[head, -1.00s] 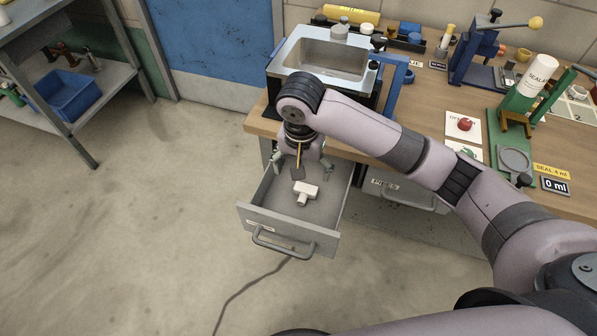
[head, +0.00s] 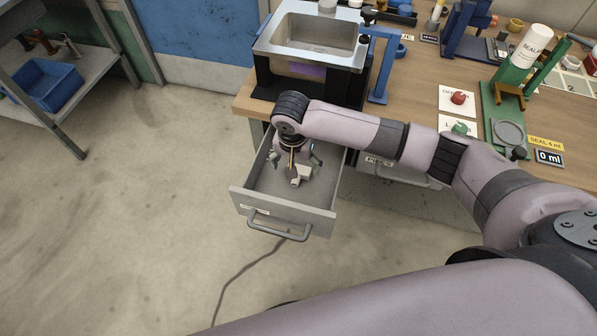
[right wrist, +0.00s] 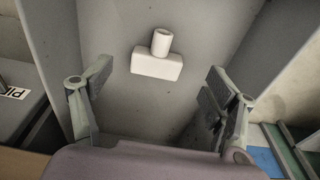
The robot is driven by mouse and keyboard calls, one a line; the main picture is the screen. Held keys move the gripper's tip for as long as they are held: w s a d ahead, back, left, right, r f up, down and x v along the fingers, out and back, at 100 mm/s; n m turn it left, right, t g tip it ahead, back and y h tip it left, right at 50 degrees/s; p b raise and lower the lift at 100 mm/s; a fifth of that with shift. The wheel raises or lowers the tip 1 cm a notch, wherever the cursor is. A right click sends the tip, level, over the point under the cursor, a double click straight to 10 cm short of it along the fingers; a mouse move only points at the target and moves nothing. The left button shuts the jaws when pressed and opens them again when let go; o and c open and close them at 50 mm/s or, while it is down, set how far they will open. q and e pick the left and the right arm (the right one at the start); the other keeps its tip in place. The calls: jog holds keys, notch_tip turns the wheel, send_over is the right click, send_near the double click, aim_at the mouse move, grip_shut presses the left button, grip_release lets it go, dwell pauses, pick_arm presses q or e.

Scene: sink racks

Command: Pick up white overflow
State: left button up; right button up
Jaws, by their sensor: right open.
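The white overflow (head: 301,175) is a small T-shaped piece with a block and a short round tube. It lies on the floor of the open grey drawer (head: 284,215), partly covered by my right gripper in the head view. My right gripper (head: 295,163) is over the drawer, close to the piece. In the right wrist view the white overflow (right wrist: 157,66) shows ahead, between the spread fingers of the open, empty right gripper (right wrist: 157,80). No contact between finger and piece shows. My left gripper is not in view.
The workbench (head: 420,88) is above the drawer, with a sink (head: 312,45) near its left end. A red button (head: 459,98) and a green stand (head: 507,118) are further right. The drawer's walls surround the piece. Open floor lies left.

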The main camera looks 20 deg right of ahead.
jog(key=f, duration=0.4)
jog(key=shift+w+d, duration=0.2)
jog(key=shift+d, duration=0.05)
jog(key=shift+f, duration=0.35)
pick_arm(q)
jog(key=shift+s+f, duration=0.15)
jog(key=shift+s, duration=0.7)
pick_arm(e)
jog(key=shift+c, duration=0.6)
jog(key=c, duration=1.1)
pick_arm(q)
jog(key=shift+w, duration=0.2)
pick_arm(e)
jog(key=shift+r, duration=0.1)
